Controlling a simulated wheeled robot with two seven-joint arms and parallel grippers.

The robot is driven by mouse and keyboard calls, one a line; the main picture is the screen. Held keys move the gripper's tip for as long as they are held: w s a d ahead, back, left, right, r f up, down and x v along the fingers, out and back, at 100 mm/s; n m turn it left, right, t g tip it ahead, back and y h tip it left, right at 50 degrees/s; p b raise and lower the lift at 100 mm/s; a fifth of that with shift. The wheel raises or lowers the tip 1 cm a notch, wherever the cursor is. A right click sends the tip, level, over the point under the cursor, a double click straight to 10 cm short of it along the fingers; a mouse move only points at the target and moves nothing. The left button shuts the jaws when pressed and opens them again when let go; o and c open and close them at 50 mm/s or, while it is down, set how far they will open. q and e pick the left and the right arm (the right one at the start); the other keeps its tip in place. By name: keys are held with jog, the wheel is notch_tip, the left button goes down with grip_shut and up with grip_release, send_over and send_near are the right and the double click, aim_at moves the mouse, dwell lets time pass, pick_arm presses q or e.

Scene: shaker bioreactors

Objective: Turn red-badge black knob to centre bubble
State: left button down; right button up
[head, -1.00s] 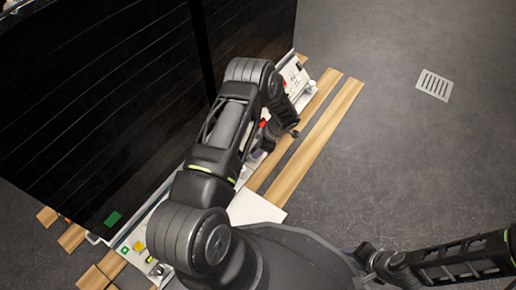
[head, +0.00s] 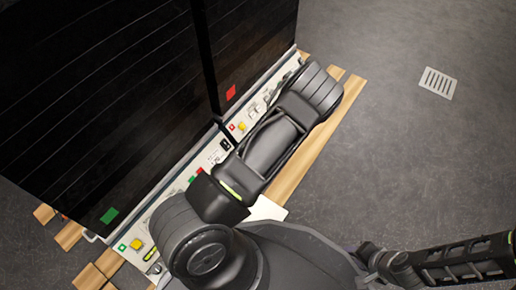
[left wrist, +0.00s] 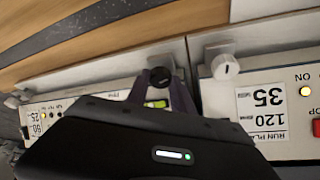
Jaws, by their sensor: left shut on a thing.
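In the left wrist view, my left gripper (left wrist: 160,88) has its two dark fingers shut on a black knob (left wrist: 160,76) at the front edge of a white control panel. A small yellow-green level vial (left wrist: 157,103) shows between the fingers; its bubble is too small to place. In the head view the left gripper and this knob are hidden behind my left arm. A red badge (head: 231,93) is on the far black cabinet, and a green badge (head: 109,217) is on the near one.
A pale knob (left wrist: 226,67) stands on the neighbouring panel, right of the black knob, near a label reading 120 and 35 (left wrist: 262,110). Wooden boards (head: 315,138) lie along the cabinets' front. The grey floor beyond, with a drain grate (head: 437,83), is clear.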

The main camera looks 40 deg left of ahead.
pick_arm(q)
jog(key=shift+m+t+h, duration=0.3)
jog(key=shift+m, duration=0.8)
jog(key=shift+s, duration=0.1)
jog(key=c, duration=1.4)
grip_release()
jog(key=p+v, duration=0.3)
jog(key=v, duration=0.4)
jog(key=shift+s+d+r+p, duration=0.1)
jog(key=shift+d+r+p, duration=0.05)
jog(key=shift+r+p, duration=0.15)
